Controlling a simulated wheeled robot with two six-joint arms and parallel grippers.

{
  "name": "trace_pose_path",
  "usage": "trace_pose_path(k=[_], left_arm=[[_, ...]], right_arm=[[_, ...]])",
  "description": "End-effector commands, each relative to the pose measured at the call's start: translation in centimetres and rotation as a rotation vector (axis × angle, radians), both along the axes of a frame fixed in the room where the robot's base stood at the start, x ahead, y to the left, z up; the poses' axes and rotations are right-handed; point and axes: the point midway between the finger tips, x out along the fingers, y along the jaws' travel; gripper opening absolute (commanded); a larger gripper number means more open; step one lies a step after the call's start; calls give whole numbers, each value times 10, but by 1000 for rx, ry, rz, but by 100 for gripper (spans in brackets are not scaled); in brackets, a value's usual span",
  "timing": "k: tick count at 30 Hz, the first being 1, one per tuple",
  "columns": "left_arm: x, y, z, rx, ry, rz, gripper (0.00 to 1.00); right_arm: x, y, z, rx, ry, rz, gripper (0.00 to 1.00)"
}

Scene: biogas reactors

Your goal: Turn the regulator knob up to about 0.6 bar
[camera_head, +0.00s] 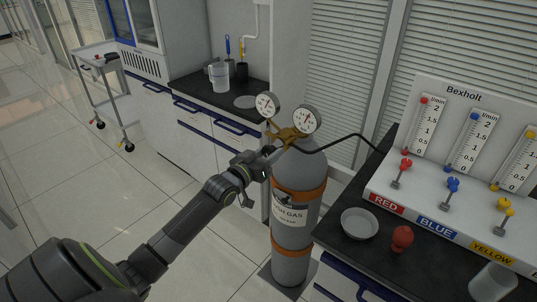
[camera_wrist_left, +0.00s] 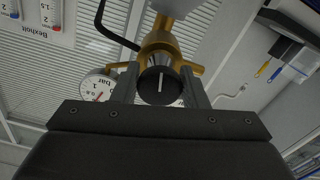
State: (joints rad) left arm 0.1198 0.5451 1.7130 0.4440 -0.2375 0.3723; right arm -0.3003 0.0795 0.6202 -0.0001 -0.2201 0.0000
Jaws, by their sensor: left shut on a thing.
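The grey gas cylinder (camera_head: 294,185) stands upright with a brass regulator (camera_head: 289,134) and two round gauges (camera_head: 266,105) (camera_head: 307,120) on top. My left gripper (camera_head: 271,153) reaches the regulator from the left. In the left wrist view, its two fingers are shut on the black regulator knob (camera_wrist_left: 160,86), one on each side. A white line on the knob's face runs almost vertically in that view. One gauge marked "bar" (camera_wrist_left: 97,88) shows left of the fingers, with a red needle; its reading is too small to tell. The other is mostly hidden behind the right finger. My right gripper is out of view.
The Bexholt flowmeter panel (camera_head: 455,92) with red, blue and yellow valves stands on the right bench. A dish (camera_head: 360,223) and a red object (camera_head: 402,238) lie before it. A black hose (camera_head: 345,142) runs from the regulator toward the panel.

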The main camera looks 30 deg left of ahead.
Motion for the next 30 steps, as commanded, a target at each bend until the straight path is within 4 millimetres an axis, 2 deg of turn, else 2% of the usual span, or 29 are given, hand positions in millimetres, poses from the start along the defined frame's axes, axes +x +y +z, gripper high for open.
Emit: trace_pose_path(k=[8,9,12,23,26,30], left_arm=[[-1,1,-4,-2,9,2,17],[-1,1,-4,-2,9,2,45],[-1,1,-3,-2,7,1,56],[-5,1,-1,-3,3,0,56],[-17,2,-1,-1,6,2,56],[-42,4,1,2,6,1,56]], right_arm=[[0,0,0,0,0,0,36],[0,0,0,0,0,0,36],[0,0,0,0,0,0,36],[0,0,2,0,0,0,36],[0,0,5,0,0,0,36],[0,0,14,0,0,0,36]])
